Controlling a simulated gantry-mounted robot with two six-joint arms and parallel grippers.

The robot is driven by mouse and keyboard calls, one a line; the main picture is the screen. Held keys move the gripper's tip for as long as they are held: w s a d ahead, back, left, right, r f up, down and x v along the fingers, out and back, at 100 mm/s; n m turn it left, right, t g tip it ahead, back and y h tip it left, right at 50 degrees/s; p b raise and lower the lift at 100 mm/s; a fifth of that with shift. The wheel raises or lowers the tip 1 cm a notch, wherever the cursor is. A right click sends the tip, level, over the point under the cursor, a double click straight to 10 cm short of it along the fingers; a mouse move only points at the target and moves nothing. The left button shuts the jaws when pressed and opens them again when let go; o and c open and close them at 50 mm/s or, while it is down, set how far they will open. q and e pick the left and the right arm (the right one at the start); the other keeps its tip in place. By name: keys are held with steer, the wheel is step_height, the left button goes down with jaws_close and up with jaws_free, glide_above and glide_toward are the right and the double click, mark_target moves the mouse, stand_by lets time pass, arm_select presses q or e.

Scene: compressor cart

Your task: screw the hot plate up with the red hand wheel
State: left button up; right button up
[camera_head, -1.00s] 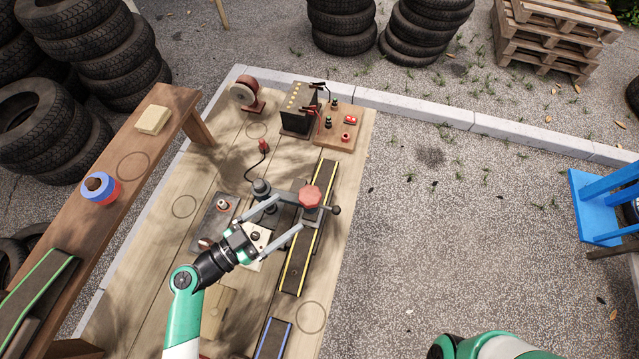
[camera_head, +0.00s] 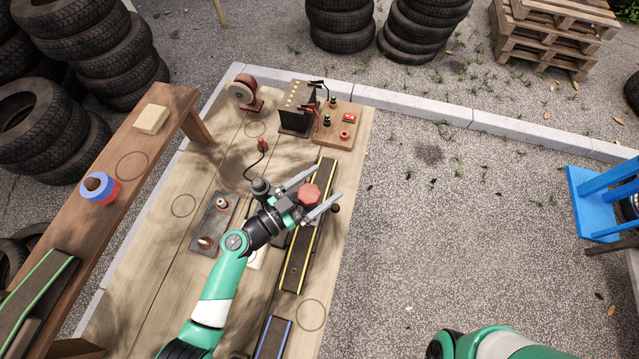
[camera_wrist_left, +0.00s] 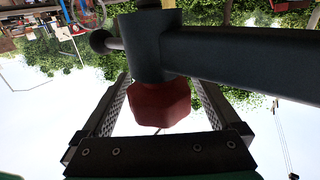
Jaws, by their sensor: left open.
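The red hand wheel (camera_head: 310,194) is faceted and sits on a dark clamp over the yellow-edged strip. My left gripper (camera_head: 325,184) is open, with one finger on each side of the wheel. In the left wrist view the red wheel (camera_wrist_left: 160,105) lies between the spread fingers, with gaps visible on both sides. A dark cylinder and bar (camera_wrist_left: 240,55) of the clamp show there too. A dark round post (camera_head: 261,187) with a cord stands left of the wheel. I cannot make out the hot plate for certain. My right gripper is out of view.
A grey tray (camera_head: 214,222) with small metal parts lies left of the clamp. The yellow-edged strip (camera_head: 296,265) runs beneath it. A dark box (camera_head: 297,122) and a wooden board (camera_head: 336,137) with red and green parts stand at the far end. The table's right edge is close.

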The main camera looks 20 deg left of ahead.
arm_select(q)
steer(key=c, duration=1.4)
steer(key=shift+f+y, duration=0.1)
steer(key=shift+y, duration=0.2)
